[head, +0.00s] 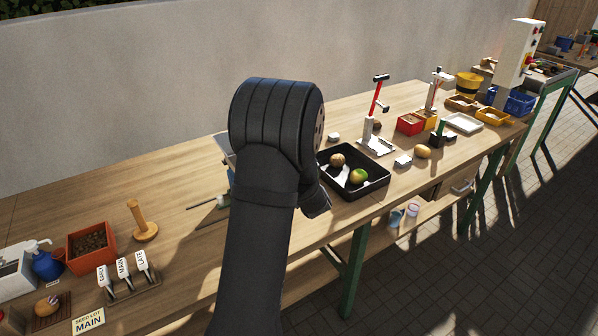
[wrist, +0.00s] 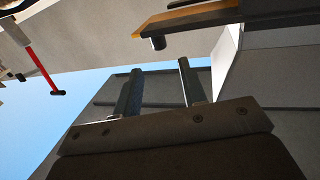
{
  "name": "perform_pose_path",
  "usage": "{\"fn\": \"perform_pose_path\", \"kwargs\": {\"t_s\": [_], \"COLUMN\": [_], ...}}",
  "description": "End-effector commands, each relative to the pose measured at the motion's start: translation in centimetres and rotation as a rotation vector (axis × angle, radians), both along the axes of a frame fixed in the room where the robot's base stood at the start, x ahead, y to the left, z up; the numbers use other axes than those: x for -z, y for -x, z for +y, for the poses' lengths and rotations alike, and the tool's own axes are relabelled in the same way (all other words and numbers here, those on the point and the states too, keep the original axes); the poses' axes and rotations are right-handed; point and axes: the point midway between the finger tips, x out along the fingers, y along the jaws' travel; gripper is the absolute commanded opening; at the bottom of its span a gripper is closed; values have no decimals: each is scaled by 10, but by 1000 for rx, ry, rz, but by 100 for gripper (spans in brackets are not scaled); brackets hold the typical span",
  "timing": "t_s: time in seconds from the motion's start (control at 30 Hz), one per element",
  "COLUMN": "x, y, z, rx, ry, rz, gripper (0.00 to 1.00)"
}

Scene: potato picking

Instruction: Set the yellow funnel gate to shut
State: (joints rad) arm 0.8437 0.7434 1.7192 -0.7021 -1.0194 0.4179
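In the head view my gripper is hidden behind my dark arm. The wrist view also shows a yellow-orange edged bar (wrist: 185,17) beyond the fingertips, with a short dark peg under it. I cannot tell what this bar belongs to.
A black tray (head: 374,190) with round produce lies just right of my arm. A red-handled lever device (head: 377,95) stands behind it; a red lever (wrist: 42,68) shows in the wrist view. Red, yellow and blue bins crowd the right end. A labelled lever rack (head: 130,290) stands left.

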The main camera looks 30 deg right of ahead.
Motion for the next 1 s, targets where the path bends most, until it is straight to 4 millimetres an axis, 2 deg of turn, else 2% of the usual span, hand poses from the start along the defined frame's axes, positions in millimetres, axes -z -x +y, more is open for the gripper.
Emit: {"fn": "perform_pose_path", "kwargs": {"t_s": [0.03, 0.2, 0.4, 0.57, 0.83, 0.93, 1.0], "x": [-1, 0, 0, 0, 0, -2, -5], "y": [14, 50, 76, 82, 82, 80, 75], "z": [2, 12, 19, 22, 22, 16, 5], "rx": [4, 3, 2, 0, -1, -22, -66], "ry": [-1, 0, 0, 1, 1, 5, 13], "rz": [1, 1, 0, -1, -1, -11, -30], "gripper": [38, 38, 38, 38, 39, 39, 39]}}
